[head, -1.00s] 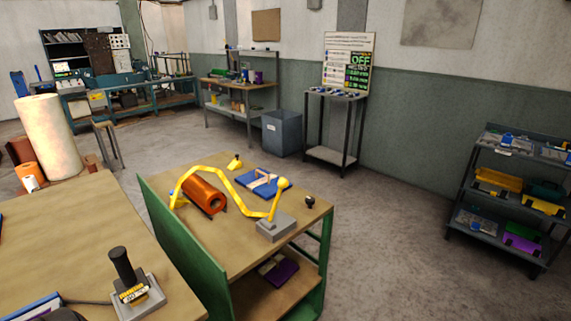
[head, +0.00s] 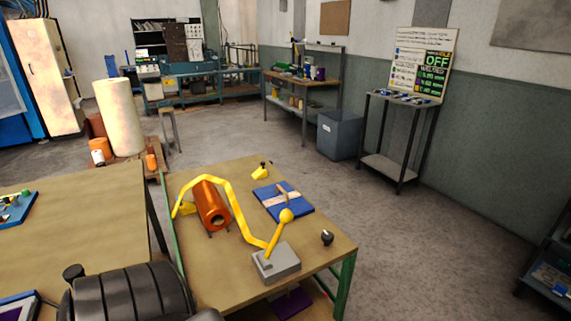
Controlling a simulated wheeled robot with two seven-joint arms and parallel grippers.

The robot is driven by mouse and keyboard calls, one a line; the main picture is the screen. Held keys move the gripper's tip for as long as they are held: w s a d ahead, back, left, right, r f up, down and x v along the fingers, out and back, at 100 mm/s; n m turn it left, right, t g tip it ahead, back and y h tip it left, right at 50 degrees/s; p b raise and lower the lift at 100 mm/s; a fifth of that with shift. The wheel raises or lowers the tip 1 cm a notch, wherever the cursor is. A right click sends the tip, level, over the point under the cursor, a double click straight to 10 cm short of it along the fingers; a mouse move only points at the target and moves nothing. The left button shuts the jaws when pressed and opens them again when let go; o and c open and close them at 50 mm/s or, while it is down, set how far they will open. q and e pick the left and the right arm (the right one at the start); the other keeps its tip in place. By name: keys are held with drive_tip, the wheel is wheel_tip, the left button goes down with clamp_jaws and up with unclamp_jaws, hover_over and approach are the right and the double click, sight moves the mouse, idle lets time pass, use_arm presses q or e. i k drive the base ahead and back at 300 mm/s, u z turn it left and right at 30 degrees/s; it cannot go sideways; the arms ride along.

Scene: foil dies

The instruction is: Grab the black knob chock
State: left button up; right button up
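In the head view a small black knob (head: 327,238) stands on the right part of the wooden table top (head: 325,262), near its right edge. It looks like a dark round knob on a small base, and it stands apart from the other things. A small yellow piece with a dark top (head: 262,171) stands at the table's far edge. A dark ribbed part at the bottom left looks like my own arm. Neither of my grippers shows in this view.
A grey block (head: 276,264) with a yellow ball-ended lever (head: 286,216) stands left of the knob. An orange cylinder (head: 211,205) and a blue mat (head: 283,201) lie behind. A bench (head: 95,225) stands left. Open floor (head: 420,250) lies right of the table.

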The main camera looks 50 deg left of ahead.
sight(262, 172)
drive_tip(key=i, duration=3.4)
drive_tip(key=u, duration=3.3)
